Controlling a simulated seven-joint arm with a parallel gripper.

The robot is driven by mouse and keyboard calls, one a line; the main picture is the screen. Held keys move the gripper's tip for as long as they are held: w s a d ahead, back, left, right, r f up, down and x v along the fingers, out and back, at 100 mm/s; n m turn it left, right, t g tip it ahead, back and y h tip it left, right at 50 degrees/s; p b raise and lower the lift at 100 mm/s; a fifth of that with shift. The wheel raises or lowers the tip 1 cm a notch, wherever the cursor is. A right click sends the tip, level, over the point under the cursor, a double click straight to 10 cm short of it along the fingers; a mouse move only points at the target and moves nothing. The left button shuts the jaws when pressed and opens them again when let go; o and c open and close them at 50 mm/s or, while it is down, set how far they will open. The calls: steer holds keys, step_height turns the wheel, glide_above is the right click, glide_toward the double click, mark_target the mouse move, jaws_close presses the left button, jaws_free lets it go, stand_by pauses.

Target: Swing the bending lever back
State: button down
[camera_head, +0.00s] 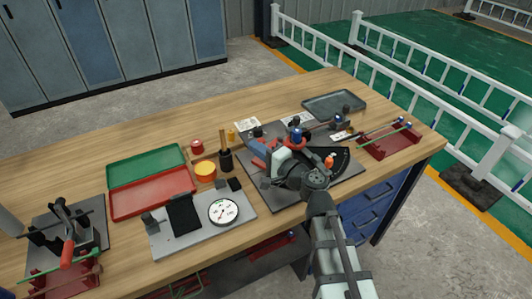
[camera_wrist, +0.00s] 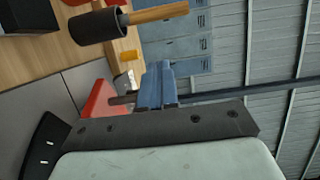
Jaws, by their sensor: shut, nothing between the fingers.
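The bending station is a dark grey plate (camera_head: 262,190) with a black fan-shaped scale (camera_head: 341,158), right of centre on the bench. A red part (camera_head: 297,143) with a blue-topped post stands on it, and an orange upright piece (camera_head: 329,160) stands by the scale. I cannot tell which piece is the bending lever; my gripper and arm cover part of the station. My gripper (camera_head: 257,147) is low over the plate, pointing left. In the wrist view its blue fingers (camera_wrist: 157,85) are together and empty. A red part (camera_wrist: 103,101) shows beside and behind them, contact unclear.
A mallet (camera_head: 226,157), yellow tape roll (camera_head: 205,170) and red tray (camera_head: 152,193) lie left of the station. A dial gauge (camera_head: 223,211) is in front. A grey tray (camera_head: 334,103) and red rack (camera_head: 389,140) stand right. Clear wood lies behind the green tray (camera_head: 147,165).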

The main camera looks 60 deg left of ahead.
steer(key=shift+s+a+m+t+y, duration=0.2)
steer(key=shift+a+m+t, duration=0.4)
steer(key=shift+a+t, duration=0.6)
steer(key=shift+s+a+m+t+y, duration=0.15)
steer(key=shift+a+m+t, duration=0.5)
steer(key=shift+a, duration=1)
